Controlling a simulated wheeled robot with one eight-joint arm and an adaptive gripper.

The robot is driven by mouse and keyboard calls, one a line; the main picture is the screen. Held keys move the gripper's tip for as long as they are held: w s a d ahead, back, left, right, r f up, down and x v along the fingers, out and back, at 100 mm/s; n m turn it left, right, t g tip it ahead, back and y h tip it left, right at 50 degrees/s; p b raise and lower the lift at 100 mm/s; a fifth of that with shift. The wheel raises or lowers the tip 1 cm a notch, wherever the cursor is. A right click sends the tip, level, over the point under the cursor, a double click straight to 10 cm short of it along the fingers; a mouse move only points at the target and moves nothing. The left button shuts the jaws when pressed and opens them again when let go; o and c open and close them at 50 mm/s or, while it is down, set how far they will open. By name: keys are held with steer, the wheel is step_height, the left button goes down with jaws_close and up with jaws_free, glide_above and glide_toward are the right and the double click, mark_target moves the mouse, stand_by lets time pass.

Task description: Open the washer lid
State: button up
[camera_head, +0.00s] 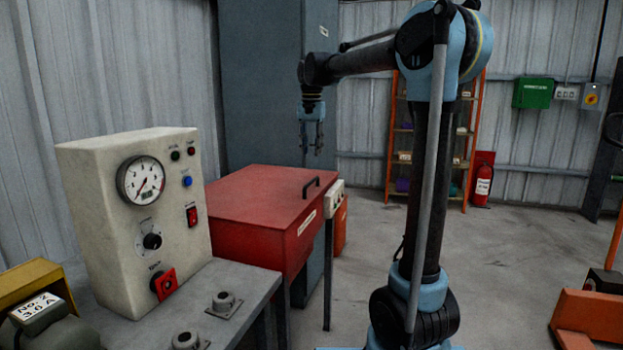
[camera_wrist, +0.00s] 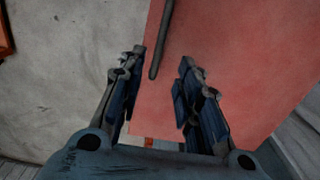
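The washer is a red box with a flat red lid (camera_head: 262,190), and the lid is shut. A black bar handle (camera_head: 311,187) stands near the lid's right edge. My gripper (camera_head: 312,150) points down above the far right part of the lid, apart from it. In the wrist view my gripper (camera_wrist: 163,68) has its two fingers spread with nothing between them. The handle (camera_wrist: 161,40) shows beyond the fingertips, nearer the left finger, and the red lid (camera_wrist: 235,50) lies below on the right.
A cream control box (camera_head: 135,215) with a gauge stands on a grey bench (camera_head: 240,278) left of the washer. A small switch box (camera_head: 334,198) is by the washer's right side. A tall blue-grey cabinet (camera_head: 262,90) rises behind. Open floor lies to the right.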

mark_target(311, 180)
step_height(311, 180, down, 10)
steer(key=shift+f, duration=0.2)
stand_by(0.3)
jaws_close()
